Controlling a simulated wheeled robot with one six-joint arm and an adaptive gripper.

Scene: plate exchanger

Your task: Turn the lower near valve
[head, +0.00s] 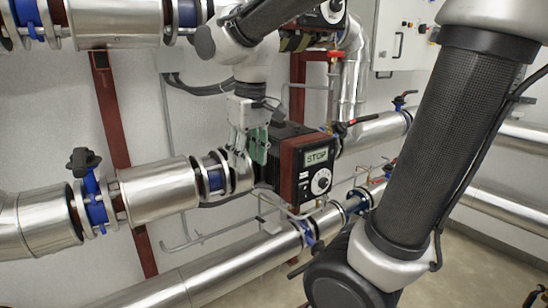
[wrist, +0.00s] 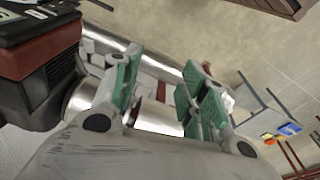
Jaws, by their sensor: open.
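My gripper (head: 250,147) hangs fingers-down beside the pump in the head view, in front of the middle pipe. In the wrist view its green-padded fingers (wrist: 163,88) are apart with nothing held; silver pipe shows behind them. On the lowest pipe, a blue valve body (head: 304,233) with a black lever (head: 300,269) sits below and right of the gripper, clear of it. I cannot tell for sure that this is the valve named. My arm hides part of that pipe's right side. No valve handle shows clearly in the wrist view.
The pump's control box (head: 314,165) reads STOP and stands close right of my gripper. A blue valve with a black handle (head: 84,160) is on the middle pipe at left. Another lever (head: 357,122) is right of the pump. Thin tubes (head: 190,242) run above the lower pipe.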

